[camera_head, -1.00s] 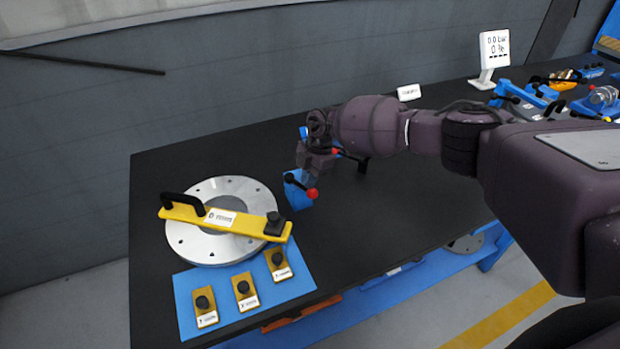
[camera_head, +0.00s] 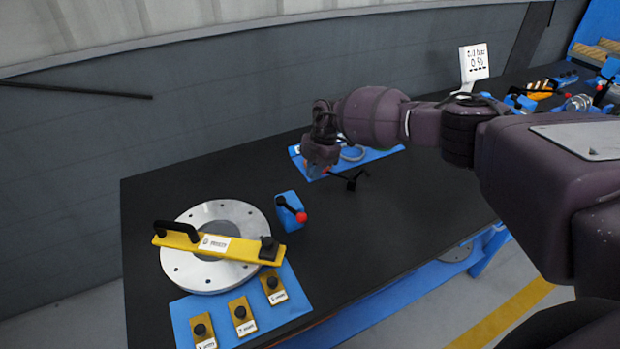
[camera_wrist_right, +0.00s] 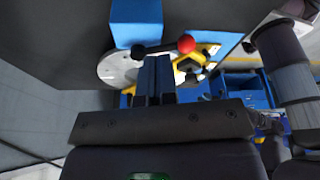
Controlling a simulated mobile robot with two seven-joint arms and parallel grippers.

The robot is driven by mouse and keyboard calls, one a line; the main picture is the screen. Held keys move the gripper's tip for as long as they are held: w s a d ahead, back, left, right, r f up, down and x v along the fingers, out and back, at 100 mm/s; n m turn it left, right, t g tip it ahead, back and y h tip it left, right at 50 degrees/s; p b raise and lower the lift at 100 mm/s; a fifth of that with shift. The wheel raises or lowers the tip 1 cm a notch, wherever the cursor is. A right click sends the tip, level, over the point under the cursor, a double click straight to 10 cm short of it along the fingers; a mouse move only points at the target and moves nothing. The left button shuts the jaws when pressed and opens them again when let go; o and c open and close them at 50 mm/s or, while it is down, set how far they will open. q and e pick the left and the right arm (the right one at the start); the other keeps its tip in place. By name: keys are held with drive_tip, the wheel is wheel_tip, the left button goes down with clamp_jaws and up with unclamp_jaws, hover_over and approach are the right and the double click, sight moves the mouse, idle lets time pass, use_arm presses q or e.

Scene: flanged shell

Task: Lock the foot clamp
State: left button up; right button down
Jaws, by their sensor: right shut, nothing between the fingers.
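The foot clamp appears to be the blue block with a black lever and red ball (camera_head: 289,208), right of the flanged disc on the black table. In the right wrist view its blue body (camera_wrist_right: 137,20) is at the top, with its lever and red ball (camera_wrist_right: 186,44) lying across just beyond my fingertips. My right gripper (camera_head: 318,168) is above and right of the clamp, apart from it. Its two fingers (camera_wrist_right: 153,75) are together and empty. My left gripper is not in view.
A silver flanged disc (camera_head: 198,274) carries a yellow bar (camera_head: 185,239) with a black handle. Several small yellow pieces with black knobs lie on a blue mat (camera_head: 290,308) in front. A white display (camera_head: 474,62) stands farther back.

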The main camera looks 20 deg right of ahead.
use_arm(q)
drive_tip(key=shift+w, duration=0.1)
use_arm(e)
drive_tip(key=shift+v, duration=1.75)
drive_tip(key=shift+w+a, duration=0.1)
